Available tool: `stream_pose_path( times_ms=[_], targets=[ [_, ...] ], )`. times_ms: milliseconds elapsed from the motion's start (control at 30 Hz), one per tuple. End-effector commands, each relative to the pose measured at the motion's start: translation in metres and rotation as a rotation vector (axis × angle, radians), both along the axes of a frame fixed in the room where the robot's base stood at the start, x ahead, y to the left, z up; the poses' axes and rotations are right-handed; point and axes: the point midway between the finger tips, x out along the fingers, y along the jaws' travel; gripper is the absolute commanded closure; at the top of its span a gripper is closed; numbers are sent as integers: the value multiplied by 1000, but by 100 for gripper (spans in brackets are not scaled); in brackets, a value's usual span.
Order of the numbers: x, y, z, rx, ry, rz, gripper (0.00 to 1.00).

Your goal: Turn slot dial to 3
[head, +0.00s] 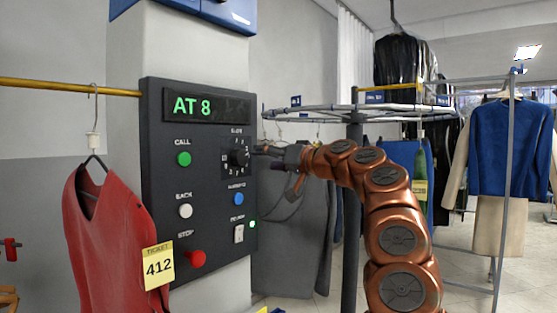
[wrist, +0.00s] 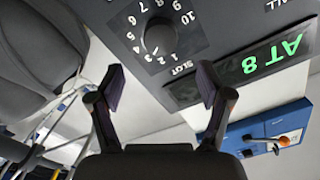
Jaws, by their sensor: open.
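The slot dial (head: 238,158) is a dark round knob on the dark control panel (head: 212,210), below a green display (head: 208,106) reading "AT 8". The wrist view shows the dial (wrist: 160,37) upside down, ringed by white numbers, with "SLOT" printed beside it. My gripper (head: 259,150) is just right of the dial in the head view, facing the panel. In the wrist view my gripper (wrist: 160,82) is open and empty, its fingers spread to both sides of the dial's line and apart from the knob.
Near the dial are a green CALL button (head: 183,159), a white BACK button (head: 185,211), a red STOP button (head: 195,258) and a blue button (head: 239,199). A red garment (head: 105,235) with ticket 412 hangs at left. A garment rail (head: 350,110) stands behind my arm.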

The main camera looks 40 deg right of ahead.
Motion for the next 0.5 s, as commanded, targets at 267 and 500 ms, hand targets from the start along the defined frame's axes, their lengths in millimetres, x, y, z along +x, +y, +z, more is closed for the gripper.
stream_pose_path(
  times_ms=[267,500],
  targets=[
    [-23,-4,0,-2,-1,2,22],
    [-33,-7,1,-2,-3,0,22]
  ],
)
